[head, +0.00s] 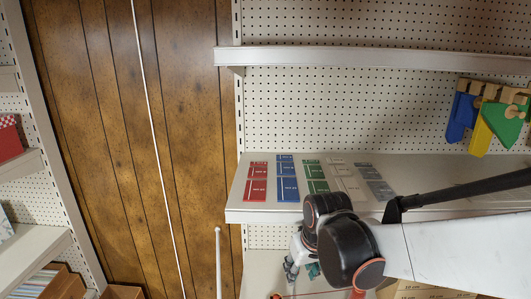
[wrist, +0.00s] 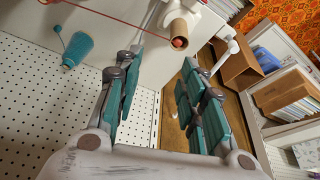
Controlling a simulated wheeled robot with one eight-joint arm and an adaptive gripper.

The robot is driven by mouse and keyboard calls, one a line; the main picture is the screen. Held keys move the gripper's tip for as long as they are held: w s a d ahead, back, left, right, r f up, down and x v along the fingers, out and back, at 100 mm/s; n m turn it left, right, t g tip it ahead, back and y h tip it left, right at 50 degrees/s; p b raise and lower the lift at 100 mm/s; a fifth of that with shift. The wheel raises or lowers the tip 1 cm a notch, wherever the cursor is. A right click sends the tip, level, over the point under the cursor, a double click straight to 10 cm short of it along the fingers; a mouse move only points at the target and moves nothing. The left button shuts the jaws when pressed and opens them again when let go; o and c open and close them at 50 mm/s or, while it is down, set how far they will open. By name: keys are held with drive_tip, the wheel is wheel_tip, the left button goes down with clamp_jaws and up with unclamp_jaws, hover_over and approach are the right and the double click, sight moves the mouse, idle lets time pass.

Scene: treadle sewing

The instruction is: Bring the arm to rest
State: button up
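My arm comes in from the right in the head view, and its dark wrist joints hang in front of the shelf edge. My gripper (head: 301,265) is partly hidden below these joints. In the wrist view my gripper (wrist: 160,88) has its two teal-padded fingers well apart, with nothing between them. Beyond the fingertips is a cardboard-coloured tube (wrist: 181,32) with a red end on a white surface. A red thread (wrist: 105,17) runs to it.
A shelf (head: 410,207) with red, blue, green and grey cards lies behind my arm. Coloured wooden pieces (head: 487,117) hang at right. An upper shelf edge (head: 370,57) crosses above. A white rod (head: 219,262) stands left of my gripper. Boxes (wrist: 282,92) sit on shelving at right.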

drive_tip(key=s+d+f+m+t+b, duration=0.1)
drive_tip(key=s+d+f+b, duration=0.4)
drive_tip(key=s+b, duration=0.3)
drive_tip(key=s+d+f+m+t+h+b, duration=0.1)
drive_tip(key=s+d+f+m+t+b, duration=0.1)
drive_tip(key=s+d+f+b, duration=0.3)
drive_tip(key=s+f+b, duration=0.3)
drive_tip(key=b, duration=0.3)
drive_tip(key=shift+d+f+t, duration=0.15)
drive_tip(key=shift+d+t, duration=0.15)
drive_tip(key=shift+d, duration=0.05)
